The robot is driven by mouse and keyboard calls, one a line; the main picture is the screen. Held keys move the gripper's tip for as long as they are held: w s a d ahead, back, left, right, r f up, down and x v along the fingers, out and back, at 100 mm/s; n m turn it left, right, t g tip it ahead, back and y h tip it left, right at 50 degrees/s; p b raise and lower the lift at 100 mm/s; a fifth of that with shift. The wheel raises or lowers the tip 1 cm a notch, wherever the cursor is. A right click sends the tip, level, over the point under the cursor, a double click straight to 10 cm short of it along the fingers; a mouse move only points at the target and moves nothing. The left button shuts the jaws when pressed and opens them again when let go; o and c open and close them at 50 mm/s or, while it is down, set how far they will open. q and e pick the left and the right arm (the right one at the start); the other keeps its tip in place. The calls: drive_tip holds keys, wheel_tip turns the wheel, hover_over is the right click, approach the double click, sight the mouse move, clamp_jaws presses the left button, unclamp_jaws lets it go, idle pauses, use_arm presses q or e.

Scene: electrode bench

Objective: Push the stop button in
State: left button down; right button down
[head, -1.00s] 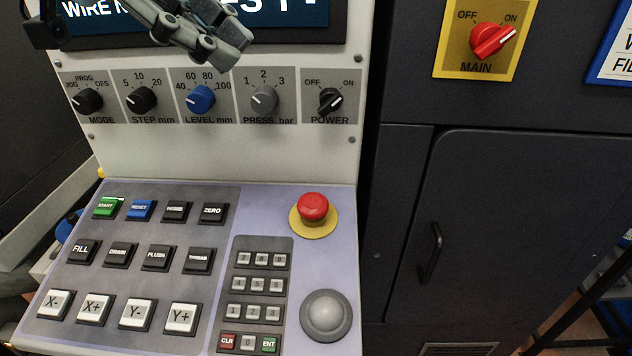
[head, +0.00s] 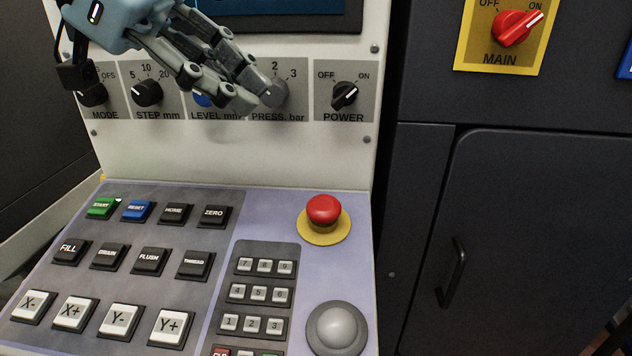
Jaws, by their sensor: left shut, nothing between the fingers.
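The stop button is a red mushroom head (head: 324,210) on a yellow round base (head: 325,238), at the upper right of the sloping console. It stands up from its base. My left gripper (head: 256,103) is shut and empty. It hangs in front of the row of knobs, above and to the left of the stop button and apart from it. It covers most of the blue LEVEL knob and part of the PRESS knob. My right gripper is not in view.
A grey trackball (head: 337,328) sits below the stop button, and a number keypad (head: 263,294) lies to its left. The POWER knob (head: 344,95) is on the upright panel above. A dark cabinet (head: 530,220) stands to the right. The space around the button is clear.

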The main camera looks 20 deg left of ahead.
use_arm(q)
hover_over(316, 210)
drive_tip(key=s, duration=0.1)
wheel_tip(316, 210, down, 6)
drive_tip(key=f, duration=0.4)
drive_tip(key=shift+w, duration=0.35)
drive_tip(key=shift+w+f, duration=0.1)
drive_tip(key=shift+f, duration=0.25)
